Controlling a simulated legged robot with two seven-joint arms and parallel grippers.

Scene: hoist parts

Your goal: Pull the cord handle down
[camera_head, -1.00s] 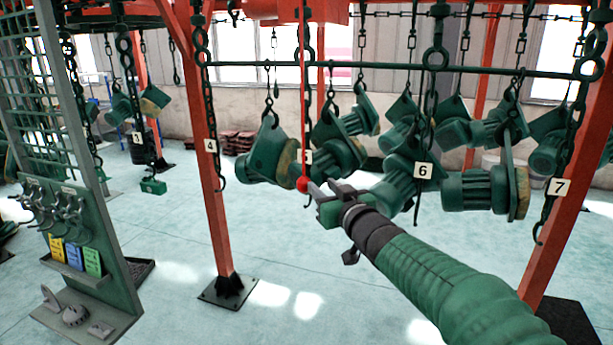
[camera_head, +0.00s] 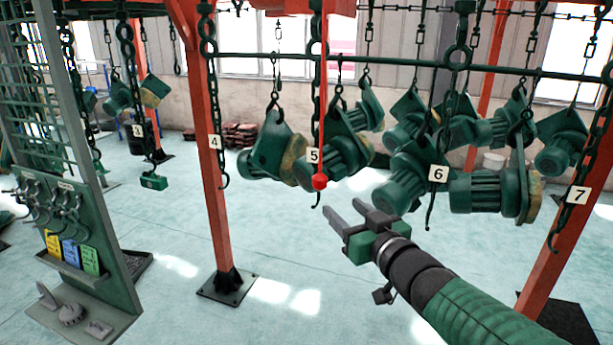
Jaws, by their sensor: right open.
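A red ball handle (camera_head: 319,181) hangs at the lower end of a red cord (camera_head: 323,90), just in front of the chain with the number 5 tag. My right gripper (camera_head: 352,216) reaches in from the lower right. Its two fingers are apart and nothing is between them. It is below and to the right of the red ball, with a visible gap, and does not touch it. My left gripper is not in view.
Green hoist motors (camera_head: 272,148) hang from a horizontal bar behind the cord. Orange posts (camera_head: 215,150) stand left and right. A grey tool panel (camera_head: 95,235) with hooks and coloured booklets is at the left. The pale floor beneath the hoists is mostly clear.

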